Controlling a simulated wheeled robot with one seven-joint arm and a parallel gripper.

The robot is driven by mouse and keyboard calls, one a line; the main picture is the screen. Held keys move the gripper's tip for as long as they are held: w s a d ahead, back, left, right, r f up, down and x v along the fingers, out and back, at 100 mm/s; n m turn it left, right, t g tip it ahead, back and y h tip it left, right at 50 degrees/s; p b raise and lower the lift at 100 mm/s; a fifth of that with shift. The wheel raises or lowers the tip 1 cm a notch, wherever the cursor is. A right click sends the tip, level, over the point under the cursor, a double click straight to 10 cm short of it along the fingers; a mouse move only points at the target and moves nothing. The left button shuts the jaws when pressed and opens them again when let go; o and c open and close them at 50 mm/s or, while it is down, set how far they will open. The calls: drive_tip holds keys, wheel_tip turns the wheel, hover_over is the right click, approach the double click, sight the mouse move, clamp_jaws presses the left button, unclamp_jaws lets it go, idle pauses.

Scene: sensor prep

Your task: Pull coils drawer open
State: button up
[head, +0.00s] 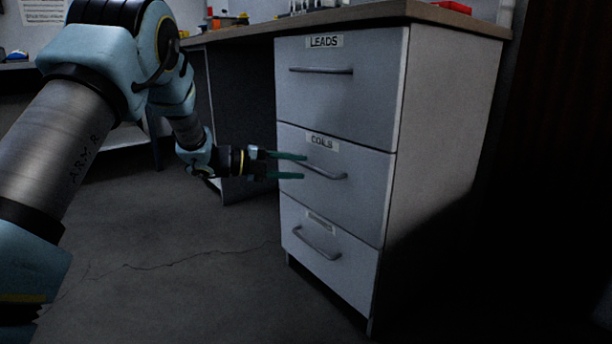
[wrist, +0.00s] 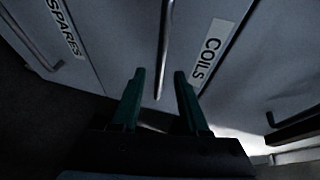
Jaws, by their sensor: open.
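The coils drawer (head: 350,195) is the middle of three in a light grey cabinet and looks shut. Its bar handle (head: 328,173) sits below the COILS label (head: 322,143). My gripper (head: 298,166) is open and empty, its green fingers pointing at the handle's left part, one above and one below. In the wrist view my gripper (wrist: 159,72) has the handle (wrist: 165,45) running between the fingertips. The COILS label (wrist: 211,50) is beside the right finger. I cannot tell whether either finger touches the handle or the drawer front.
The LEADS drawer (head: 340,90) is above and a lower drawer (head: 330,265) is below, labelled SPARES (wrist: 65,25) in the wrist view; both look shut. The worktop (head: 370,12) overhangs the cabinet. Open grey floor (head: 190,265) lies in front and left.

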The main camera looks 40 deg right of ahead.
sight(309, 168)
drive_tip(key=shift+b+x, duration=0.35)
drive_tip(key=shift+x, duration=1.25)
clamp_jaws()
